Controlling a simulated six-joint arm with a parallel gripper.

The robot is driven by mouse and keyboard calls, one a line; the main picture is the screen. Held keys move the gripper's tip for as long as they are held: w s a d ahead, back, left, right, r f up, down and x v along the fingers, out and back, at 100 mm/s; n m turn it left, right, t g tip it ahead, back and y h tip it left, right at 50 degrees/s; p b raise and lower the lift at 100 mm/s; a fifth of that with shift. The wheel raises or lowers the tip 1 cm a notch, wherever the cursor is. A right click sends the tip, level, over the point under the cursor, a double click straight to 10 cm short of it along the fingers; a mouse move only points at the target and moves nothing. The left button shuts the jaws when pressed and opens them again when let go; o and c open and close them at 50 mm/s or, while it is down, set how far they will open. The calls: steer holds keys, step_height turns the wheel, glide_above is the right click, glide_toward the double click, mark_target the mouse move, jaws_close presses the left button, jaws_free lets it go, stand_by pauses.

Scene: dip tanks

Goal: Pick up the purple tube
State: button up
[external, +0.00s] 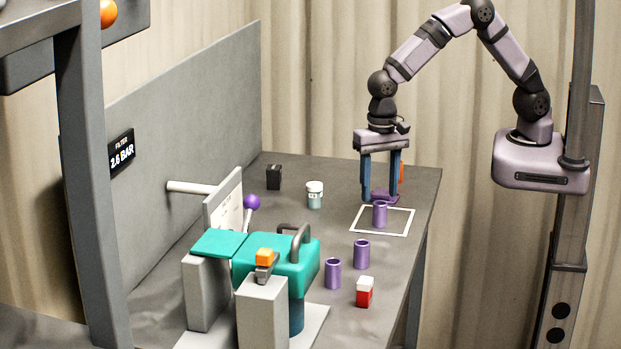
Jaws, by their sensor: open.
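Three purple tubes stand upright on the grey table. One purple tube (380,214) is inside the white square outline, another purple tube (361,254) is in front of it, and a third purple tube (333,273) is further front and left. My gripper (381,190) points down with its two blue fingers apart, just above or behind the tube in the outline. I cannot tell whether the fingers reach around that tube. A flat purple shape shows by the fingertips; what it is stays unclear.
A white outline (357,231) marks the table. A red and white block (364,292) stands at the front, a teal-lidded apparatus (290,263) to the left. A white-lidded jar (315,195) and black box (274,177) stand behind. Something orange (401,172) shows behind the right finger.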

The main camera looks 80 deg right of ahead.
mark_target(380, 210)
steer(key=shift+s+d+f+p, duration=0.1)
steer(key=shift+f+p, duration=0.65)
steer(key=shift+f, duration=0.85)
steer(key=shift+s+d+f+p, duration=0.1)
steer(key=shift+f+p, duration=0.65)
steer(key=shift+f, duration=0.85)
steer(key=c, duration=1.2)
